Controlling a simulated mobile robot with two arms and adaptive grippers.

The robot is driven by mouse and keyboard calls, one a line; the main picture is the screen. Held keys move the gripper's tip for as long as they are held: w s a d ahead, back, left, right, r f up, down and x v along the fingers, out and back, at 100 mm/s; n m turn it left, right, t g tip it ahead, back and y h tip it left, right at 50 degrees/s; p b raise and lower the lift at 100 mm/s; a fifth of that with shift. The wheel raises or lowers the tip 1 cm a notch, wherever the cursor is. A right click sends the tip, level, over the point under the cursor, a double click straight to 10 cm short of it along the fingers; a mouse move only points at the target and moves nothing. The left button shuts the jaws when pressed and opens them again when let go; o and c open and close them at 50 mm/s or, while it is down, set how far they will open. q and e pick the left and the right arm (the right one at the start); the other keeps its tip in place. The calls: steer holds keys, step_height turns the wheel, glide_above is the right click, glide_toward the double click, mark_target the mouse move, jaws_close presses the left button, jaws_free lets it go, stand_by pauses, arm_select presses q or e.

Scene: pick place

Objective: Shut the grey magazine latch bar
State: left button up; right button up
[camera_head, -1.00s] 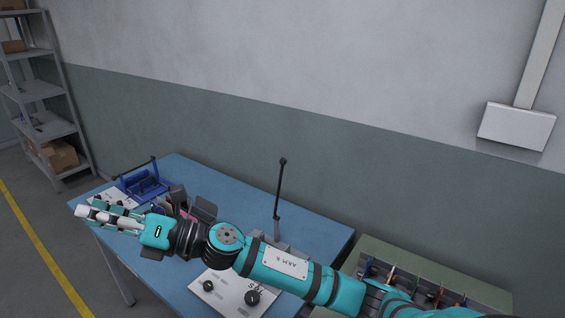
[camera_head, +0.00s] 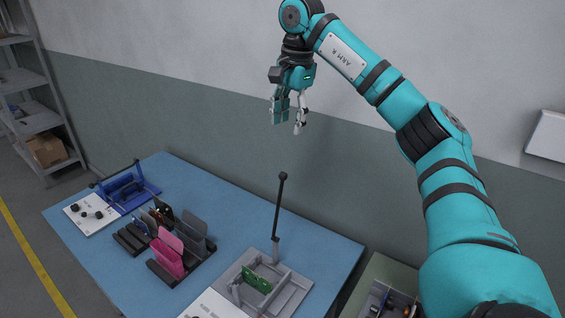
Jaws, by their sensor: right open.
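The grey magazine (camera_head: 298,292) is a compartmented tray at the front of the blue table, with a green circuit board (camera_head: 257,283) standing in it. A black bar with a ball end (camera_head: 279,205), apparently its latch bar, stands nearly upright from a grey post at the tray's back edge, so it looks raised. My right gripper (camera_head: 288,122) is open and empty, pointing down, high in front of the wall. In the picture it is above the bar's ball end and clearly apart from it. My left gripper is not in view.
A blue frame (camera_head: 128,190) with a black bar across it stands at the table's far left, beside a white panel with black knobs (camera_head: 90,212). Dark racks hold a pink plate (camera_head: 168,254) and grey plates. A bin (camera_head: 384,302) stands at lower right. The table's back middle is clear.

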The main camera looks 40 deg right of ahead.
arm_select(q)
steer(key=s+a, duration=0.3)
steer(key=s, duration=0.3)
arm_select(e)
glide_above(283, 174)
steer(key=s, duration=0.1)
step_height(283, 174, down, 6)
steer(key=f, duration=0.5)
steer(key=w+f, duration=0.1)
steer(key=f, duration=0.1)
steer(key=shift+d+p, duration=0.2)
steer(key=shift+p, duration=0.1)
step_height(283, 174, down, 2)
steer(key=shift+w, duration=0.15)
steer(key=shift+w+f, duration=0.1)
steer(key=shift+f, duration=0.3)
steer(key=c, duration=0.5)
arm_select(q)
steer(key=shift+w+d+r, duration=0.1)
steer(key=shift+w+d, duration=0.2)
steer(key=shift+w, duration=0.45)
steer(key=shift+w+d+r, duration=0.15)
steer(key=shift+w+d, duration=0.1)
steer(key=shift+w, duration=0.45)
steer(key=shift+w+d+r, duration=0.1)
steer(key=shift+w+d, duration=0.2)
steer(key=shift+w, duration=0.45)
arm_select(e)
steer(key=shift+r, duration=0.1)
jaws_close()
